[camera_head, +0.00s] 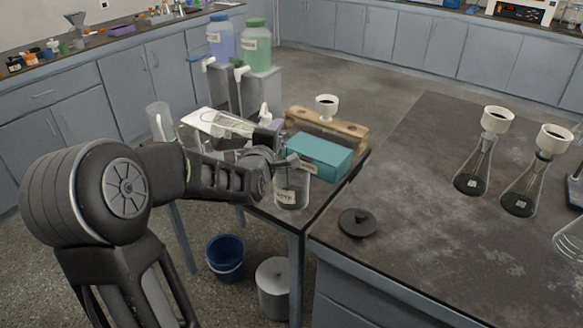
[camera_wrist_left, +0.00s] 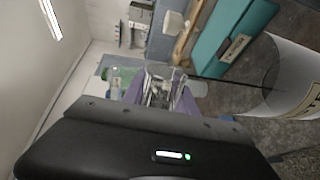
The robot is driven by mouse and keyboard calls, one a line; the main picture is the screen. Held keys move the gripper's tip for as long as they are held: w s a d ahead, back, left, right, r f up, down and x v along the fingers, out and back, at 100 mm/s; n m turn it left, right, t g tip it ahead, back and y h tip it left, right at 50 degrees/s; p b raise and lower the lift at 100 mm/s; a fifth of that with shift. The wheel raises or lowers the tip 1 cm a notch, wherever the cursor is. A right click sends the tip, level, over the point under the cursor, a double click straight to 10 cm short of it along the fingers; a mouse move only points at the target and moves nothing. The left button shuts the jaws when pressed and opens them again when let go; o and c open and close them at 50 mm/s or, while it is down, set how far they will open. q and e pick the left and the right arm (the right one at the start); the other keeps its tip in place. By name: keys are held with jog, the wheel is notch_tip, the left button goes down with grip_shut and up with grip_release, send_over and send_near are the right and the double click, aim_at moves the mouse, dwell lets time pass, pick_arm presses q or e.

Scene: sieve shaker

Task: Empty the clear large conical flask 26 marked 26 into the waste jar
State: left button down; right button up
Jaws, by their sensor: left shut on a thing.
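My left gripper (camera_head: 276,148) is over the side table, just behind and above the waste jar. It is shut on what appears to be the clear conical flask (camera_head: 216,122), which is tilted almost on its side, with its wide end to the left. The number on it cannot be read, and the gripper hides its neck. The clear, labelled waste jar (camera_head: 291,192) stands uncovered at the table's front corner. It also shows large at the right of the left wrist view (camera_wrist_left: 290,85). My right gripper is not in view.
A teal box (camera_head: 320,157) and a wooden rack (camera_head: 345,128) stand behind the jar. A black lid (camera_head: 357,222) lies on the dark bench (camera_head: 420,250). Two flasks with white tops (camera_head: 474,172) (camera_head: 522,192) stand at right. A blue bucket (camera_head: 225,258) is on the floor.

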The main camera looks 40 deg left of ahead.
pick_arm(q)
jog(key=shift+d+f+m+b, duration=0.1)
jog(key=shift+f+m+b, duration=0.5)
jog(key=shift+f+b, duration=0.4)
dwell(1.6)
jog(key=shift+w+d+r+m+y, duration=0.1)
jog(key=shift+r+m+y, duration=0.1)
jog(key=shift+m+y, duration=0.1)
dwell(0.7)
jog(key=r+n+p, duration=0.2)
jog(key=a+r+n+h+p, duration=0.1)
jog(key=r+n+p, duration=0.1)
jog(key=p, duration=0.1)
jog(key=shift+s, duration=0.2)
jog(key=shift+p, duration=0.3)
